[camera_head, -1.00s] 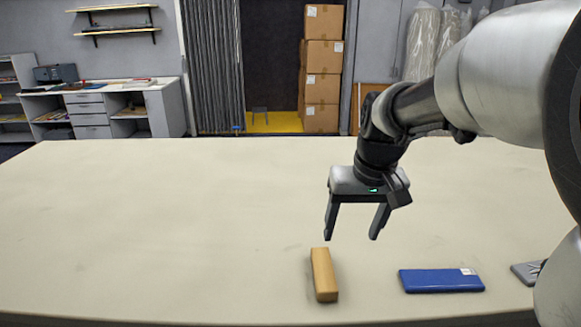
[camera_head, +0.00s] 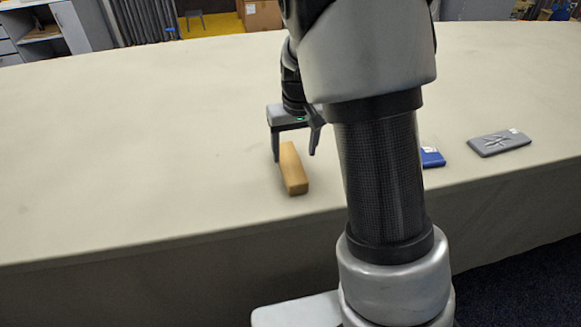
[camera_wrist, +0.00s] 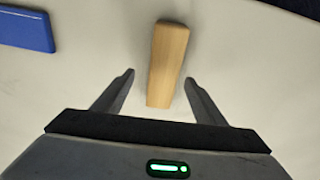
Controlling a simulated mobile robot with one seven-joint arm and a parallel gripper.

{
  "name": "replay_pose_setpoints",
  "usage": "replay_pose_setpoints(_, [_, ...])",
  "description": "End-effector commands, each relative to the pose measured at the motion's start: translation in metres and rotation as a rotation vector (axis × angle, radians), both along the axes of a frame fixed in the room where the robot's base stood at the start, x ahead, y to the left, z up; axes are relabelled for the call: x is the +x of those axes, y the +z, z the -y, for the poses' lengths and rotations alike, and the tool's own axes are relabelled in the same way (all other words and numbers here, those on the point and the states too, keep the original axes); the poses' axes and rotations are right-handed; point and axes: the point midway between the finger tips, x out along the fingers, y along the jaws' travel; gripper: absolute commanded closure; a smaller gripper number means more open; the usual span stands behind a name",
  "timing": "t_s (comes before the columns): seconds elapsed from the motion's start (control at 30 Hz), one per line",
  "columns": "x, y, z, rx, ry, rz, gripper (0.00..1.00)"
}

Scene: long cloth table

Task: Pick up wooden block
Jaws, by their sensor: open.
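The wooden block (camera_head: 292,168) is a long tan bar lying on the cloth table near its front edge. In the wrist view the block (camera_wrist: 168,62) lies lengthwise ahead of my gripper, its near end between the lines of the two fingers. My gripper (camera_head: 295,158) is open and points down at the block, with one finger on each side of it in the head view. In the wrist view my gripper (camera_wrist: 159,78) shows both fingers apart with nothing held. I cannot tell how high the fingertips are above the table.
A blue flat case (camera_head: 432,157) lies right of the block, partly hidden by my arm; it also shows in the wrist view (camera_wrist: 27,29). A grey flat item (camera_head: 499,143) lies farther right. The table (camera_head: 140,150) is clear to the left.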

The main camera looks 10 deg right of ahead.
Motion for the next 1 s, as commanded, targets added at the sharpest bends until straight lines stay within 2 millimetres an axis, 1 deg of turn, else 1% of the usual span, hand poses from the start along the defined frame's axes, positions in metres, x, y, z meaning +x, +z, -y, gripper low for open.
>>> replay_pose_setpoints(0.13, [0.001,-0.011,-0.002,0.0,0.0,-0.003,0.35])
replay_pose_setpoints(0.3, [0.007,-0.037,-0.008,0.0,0.001,-0.004,0.35])
replay_pose_setpoints(0.4, [0.009,-0.048,-0.007,0.0,-0.001,-0.002,0.35])
replay_pose_setpoints(0.5, [0.01,-0.053,-0.007,0.0,-0.001,-0.001,0.35])
replay_pose_setpoints(0.7, [0.01,-0.053,-0.007,0.0,0.0,0.0,0.35])
replay_pose_setpoints(0.73, [0.01,-0.053,-0.007,0.0,0.0,0.0,0.37])
replay_pose_setpoints(0.77, [0.01,-0.053,-0.007,0.0,0.0,0.0,0.42])
replay_pose_setpoints(1.0, [0.01,-0.053,-0.007,0.0,-0.001,0.0,0.82])
